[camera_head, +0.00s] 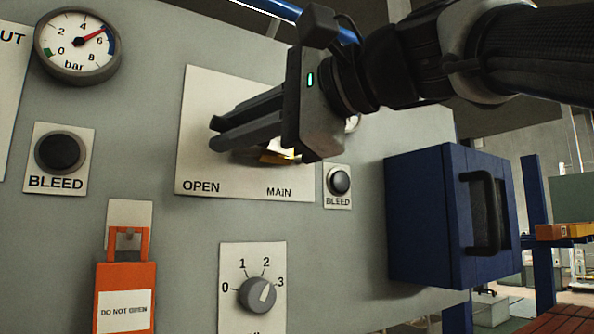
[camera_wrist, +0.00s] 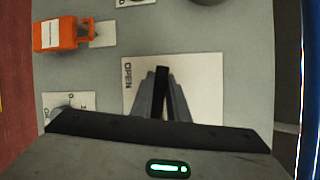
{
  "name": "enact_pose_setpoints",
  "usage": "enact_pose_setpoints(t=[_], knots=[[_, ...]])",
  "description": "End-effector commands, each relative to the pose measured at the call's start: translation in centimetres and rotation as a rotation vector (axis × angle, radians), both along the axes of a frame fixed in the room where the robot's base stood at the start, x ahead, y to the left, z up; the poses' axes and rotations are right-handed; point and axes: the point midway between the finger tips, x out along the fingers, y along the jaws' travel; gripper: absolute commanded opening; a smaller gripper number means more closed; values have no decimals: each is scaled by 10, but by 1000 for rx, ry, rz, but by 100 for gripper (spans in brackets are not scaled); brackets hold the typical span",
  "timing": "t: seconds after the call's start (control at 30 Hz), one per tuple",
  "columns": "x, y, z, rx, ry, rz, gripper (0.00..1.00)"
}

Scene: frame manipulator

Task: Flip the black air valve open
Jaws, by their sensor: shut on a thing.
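The black air valve handle (camera_wrist: 162,80) shows in the wrist view as a dark bar between my two grey fingers. In the head view my gripper (camera_head: 215,133) is in front of the valve plate (camera_head: 210,85) and hides most of the handle. A yellow part (camera_head: 280,156) shows just below the fingers. The plate reads "OPEN" at lower left and "MAIN" at lower right. My fingers point left, with their tips above the word "OPEN". My gripper (camera_wrist: 161,73) is closed around the handle. The handle's exact angle cannot be told.
Around the plate are a pressure gauge (camera_head: 77,45), a left bleed button (camera_head: 60,152), a right bleed button (camera_head: 340,180), a rotary knob (camera_head: 258,294) and an orange lockout tag (camera_head: 125,290). A blue box (camera_head: 415,220) juts out at right, below my arm.

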Motion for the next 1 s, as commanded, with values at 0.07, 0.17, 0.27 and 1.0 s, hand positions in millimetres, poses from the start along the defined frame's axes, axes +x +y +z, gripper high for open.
enact_pose_setpoints(t=[0.07,0.17,0.27,1.0], knots=[[0,1,-4,-40,-25,0,0],[0,1,-8,-81,-53,0,0],[0,1,-11,-111,-73,-1,0],[0,1,-16,-155,-102,0,28]])
